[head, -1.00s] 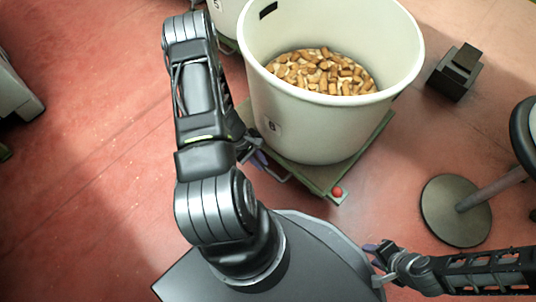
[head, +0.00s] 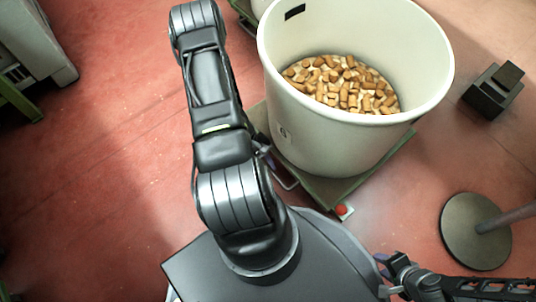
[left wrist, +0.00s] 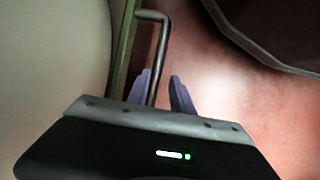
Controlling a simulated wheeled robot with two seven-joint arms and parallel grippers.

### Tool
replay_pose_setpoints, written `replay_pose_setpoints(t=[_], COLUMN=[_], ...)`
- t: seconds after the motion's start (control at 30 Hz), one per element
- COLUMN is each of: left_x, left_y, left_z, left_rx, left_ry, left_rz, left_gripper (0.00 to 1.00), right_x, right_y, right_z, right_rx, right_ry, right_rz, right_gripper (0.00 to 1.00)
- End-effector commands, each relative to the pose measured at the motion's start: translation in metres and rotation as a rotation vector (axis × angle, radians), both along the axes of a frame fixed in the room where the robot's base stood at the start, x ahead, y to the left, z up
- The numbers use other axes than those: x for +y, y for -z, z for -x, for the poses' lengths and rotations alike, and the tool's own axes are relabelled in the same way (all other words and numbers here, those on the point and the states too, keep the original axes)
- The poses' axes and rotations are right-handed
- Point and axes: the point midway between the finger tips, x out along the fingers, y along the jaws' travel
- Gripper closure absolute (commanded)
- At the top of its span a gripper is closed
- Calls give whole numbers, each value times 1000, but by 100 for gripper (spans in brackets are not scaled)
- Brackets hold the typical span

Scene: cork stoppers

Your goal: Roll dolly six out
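A large cream bin (head: 330,150) of corks stands on a green dolly (head: 335,190); a small label (head: 285,133) on its side is too blurred to read surely. The dolly has a red knob (head: 341,210) at its near corner. A bent metal handle (head: 285,181) sticks out at its near left side. In the left wrist view, the handle (left wrist: 158,55) runs between the parted purple fingers of my left gripper (left wrist: 160,90), closer to the left finger. In the head view my arm mostly hides this gripper. My right gripper (head: 384,272) is low at right, away from the dolly; its fingertips are unclear.
A black block (head: 492,90) lies on the floor at right. A round-based stand (head: 476,232) is nearer at right. Another green dolly (head: 243,14) shows behind the bin. A grey cabinet (head: 40,45) is at far left. Red floor (head: 110,170) at left is clear.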

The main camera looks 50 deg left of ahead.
Motion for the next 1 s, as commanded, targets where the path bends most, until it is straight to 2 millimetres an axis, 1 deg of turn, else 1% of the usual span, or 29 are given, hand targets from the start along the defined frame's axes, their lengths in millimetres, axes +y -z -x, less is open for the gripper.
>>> replay_pose_setpoints(t=[0.03,0.13,0.37,0.47,0.57,0.9,1.0], left_x=[0,0,0,2,5,25,29], left_y=[0,0,0,-4,-13,-62,-69], left_z=[1,0,-2,-2,0,11,13], left_rx=[1,0,-2,-3,-3,-3,-2], left_ry=[-1,-1,0,0,-1,-2,-1], left_rz=[0,0,-1,-1,-3,-2,-2], left_gripper=[73,64,64,64,64,64,64], right_x=[0,0,0,0,0,-1,-1], right_y=[0,0,0,-2,-8,-33,-36], right_z=[0,0,0,0,1,5,5], right_rx=[0,0,0,1,3,12,15], right_ry=[0,0,0,0,-1,-7,-8], right_rz=[0,0,0,0,-1,-2,-3], right_gripper=[64,64,64,64,64,64,64])
